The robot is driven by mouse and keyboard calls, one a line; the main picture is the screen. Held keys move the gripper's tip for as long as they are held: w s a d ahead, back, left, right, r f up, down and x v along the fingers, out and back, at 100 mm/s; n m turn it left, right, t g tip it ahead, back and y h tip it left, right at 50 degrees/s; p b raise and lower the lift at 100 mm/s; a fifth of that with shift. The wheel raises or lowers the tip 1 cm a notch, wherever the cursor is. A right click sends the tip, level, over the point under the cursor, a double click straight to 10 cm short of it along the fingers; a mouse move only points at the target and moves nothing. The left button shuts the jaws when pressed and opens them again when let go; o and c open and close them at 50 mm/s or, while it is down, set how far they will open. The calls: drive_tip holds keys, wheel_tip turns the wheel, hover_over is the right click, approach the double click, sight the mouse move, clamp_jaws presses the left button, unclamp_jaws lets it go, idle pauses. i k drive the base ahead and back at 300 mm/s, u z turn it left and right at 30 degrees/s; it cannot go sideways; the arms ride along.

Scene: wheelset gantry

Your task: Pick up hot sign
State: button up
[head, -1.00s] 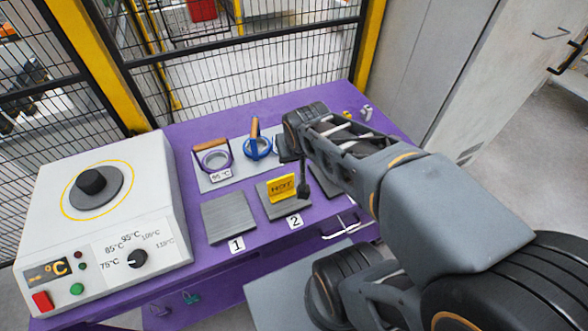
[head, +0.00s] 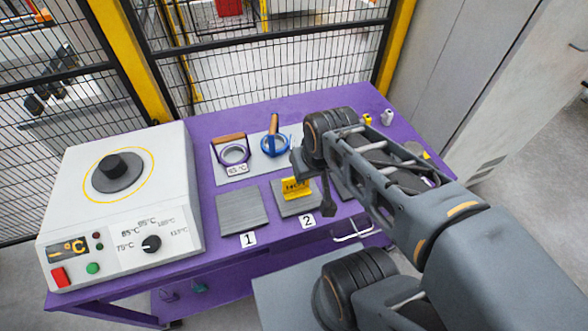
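The yellow hot sign (head: 296,188) stands on the grey plate numbered 2 (head: 298,207) on the purple table (head: 240,119). Its dark lettering faces me. My gripper (head: 326,196) hangs from the arm's end just right of the sign, pointing down. A dark finger shows close to the sign's right end; I cannot tell whether it touches. The rest of the gripper is hidden by my arm, so its opening does not show.
A white heater box (head: 120,195) with a black knob stands at the left. Grey plate 1 (head: 242,212) is bare. A mesh fence (head: 270,65) closes the back.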

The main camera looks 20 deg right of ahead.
sight(292, 190)
drive_tip(key=k, duration=1)
drive_tip(key=u, duration=2.05)
drive_tip(key=i, duration=1.4)
drive_tip(key=z, duration=2.4)
